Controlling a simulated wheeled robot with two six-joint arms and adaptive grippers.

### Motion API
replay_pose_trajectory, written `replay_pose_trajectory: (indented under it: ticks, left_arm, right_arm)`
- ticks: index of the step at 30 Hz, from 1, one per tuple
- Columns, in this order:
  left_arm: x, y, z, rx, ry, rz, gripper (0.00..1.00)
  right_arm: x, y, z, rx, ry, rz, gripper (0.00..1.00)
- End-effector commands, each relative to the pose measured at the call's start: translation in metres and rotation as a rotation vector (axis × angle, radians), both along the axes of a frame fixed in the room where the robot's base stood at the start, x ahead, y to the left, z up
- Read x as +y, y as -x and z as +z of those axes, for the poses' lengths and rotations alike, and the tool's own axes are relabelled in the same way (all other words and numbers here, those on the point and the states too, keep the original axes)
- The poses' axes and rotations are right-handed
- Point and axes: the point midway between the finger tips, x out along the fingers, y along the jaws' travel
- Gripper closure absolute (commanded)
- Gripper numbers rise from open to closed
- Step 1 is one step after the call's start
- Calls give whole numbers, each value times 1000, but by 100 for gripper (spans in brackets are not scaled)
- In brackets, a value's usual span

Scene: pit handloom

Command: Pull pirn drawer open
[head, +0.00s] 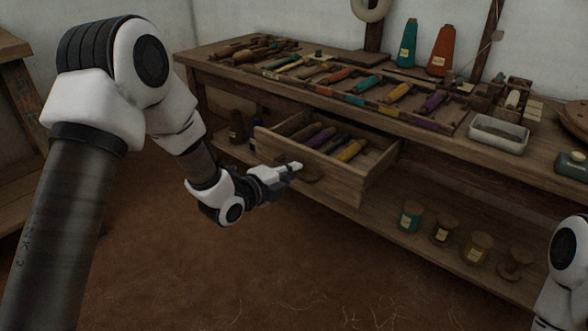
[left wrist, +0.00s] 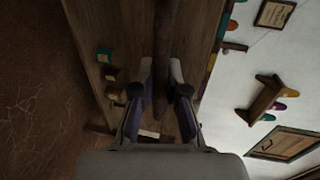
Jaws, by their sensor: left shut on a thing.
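The pirn drawer (head: 338,189) is a wooden box that stands well out from under the bench top in the head view. Several pirns lie in it, among them a purple one (head: 322,138) and a yellow one (head: 350,150). My left gripper (head: 295,168) is at the middle of the drawer's front, shut on its round wooden pull (head: 313,178), which the fingers partly hide. In the left wrist view the two fingers (left wrist: 162,85) stand on either side of a dark wooden part; the contact is too dark to make out. My right gripper is out of view.
The wooden bench (head: 430,128) carries a row of coloured pirns, teal and orange cones (head: 441,50) and a pale tray (head: 497,135). Spools (head: 477,247) stand on the lower shelf (head: 405,238). The brown floor (head: 250,260) in front is clear.

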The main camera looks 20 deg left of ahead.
Motion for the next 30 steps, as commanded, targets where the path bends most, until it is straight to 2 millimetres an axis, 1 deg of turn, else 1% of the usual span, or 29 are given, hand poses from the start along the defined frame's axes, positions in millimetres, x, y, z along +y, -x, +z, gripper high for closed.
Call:
replay_pose_trajectory:
  ticks: [8, 9, 10, 11, 19, 23, 26, 30]
  left_arm:
    - [0, 0, 0, 1, 0, 0, 100]
    - [0, 0, 0, 1, 0, 0, 73]
    - [0, 0, 0, 1, 0, 0, 62]
    - [0, 0, 0, 1, 0, 0, 61]
    - [0, 0, 0, 0, 0, 0, 61]
    - [4, 9, 2, 1, 1, 2, 61]
    - [10, 27, 6, 2, 4, 3, 61]
    - [24, 61, 14, 2, 8, 6, 61]
  right_arm:
    - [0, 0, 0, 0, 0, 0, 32]
    - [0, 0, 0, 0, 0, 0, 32]
    - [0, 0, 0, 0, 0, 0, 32]
    - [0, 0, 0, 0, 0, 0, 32]
    - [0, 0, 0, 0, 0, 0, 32]
    - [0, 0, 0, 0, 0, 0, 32]
    - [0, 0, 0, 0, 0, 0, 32]
    - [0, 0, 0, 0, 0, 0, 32]
